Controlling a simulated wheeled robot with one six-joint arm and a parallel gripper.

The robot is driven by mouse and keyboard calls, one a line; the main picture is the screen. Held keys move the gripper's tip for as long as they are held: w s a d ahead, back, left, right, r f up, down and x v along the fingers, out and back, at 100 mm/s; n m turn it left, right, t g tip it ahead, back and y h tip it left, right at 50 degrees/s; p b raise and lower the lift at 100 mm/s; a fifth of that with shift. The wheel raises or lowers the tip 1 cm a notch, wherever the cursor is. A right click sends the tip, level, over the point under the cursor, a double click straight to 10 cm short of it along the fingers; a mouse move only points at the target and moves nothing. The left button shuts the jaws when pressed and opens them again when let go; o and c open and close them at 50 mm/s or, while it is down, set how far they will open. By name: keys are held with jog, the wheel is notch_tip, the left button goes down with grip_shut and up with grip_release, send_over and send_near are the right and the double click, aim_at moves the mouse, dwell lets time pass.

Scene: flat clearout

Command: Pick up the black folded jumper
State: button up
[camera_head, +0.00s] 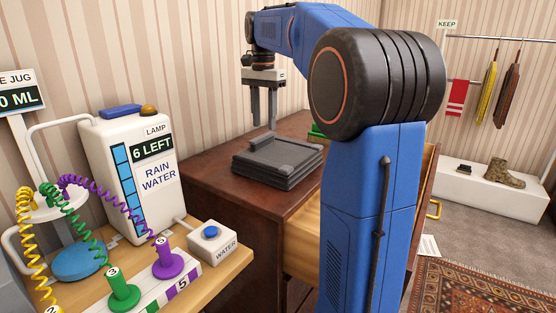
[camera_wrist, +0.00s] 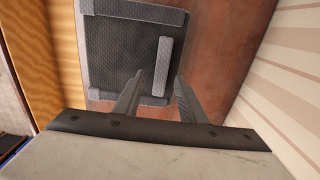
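The black folded jumper (camera_head: 277,161) lies flat as a dark grey-black square stack on top of the brown wooden chest (camera_head: 210,178). In the wrist view the jumper (camera_wrist: 118,50) shows its ribbed surface with raised strips along its edges. My gripper (camera_head: 264,124) points down above the jumper in the head view, with its two fingers apart and nothing between them. In the wrist view the fingertips (camera_wrist: 160,76) are apart near the jumper's edge, one over the jumper and one over the bare wood. I see a gap between the fingers and the jumper in the head view.
An open drawer (camera_head: 307,238) sticks out of the chest's front. A white rain water tank (camera_head: 125,170) and a white water button box (camera_head: 212,243) stand on a wooden table at the left. My blue arm hides part of the chest top.

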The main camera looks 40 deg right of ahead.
aim_at(263, 137)
jog(key=shift+a+f, duration=0.15)
jog(key=shift+f, duration=1.05)
jog(key=shift+a+f, duration=0.15)
jog(key=shift+f, duration=1)
jog(key=shift+c, duration=0.4)
grip_shut()
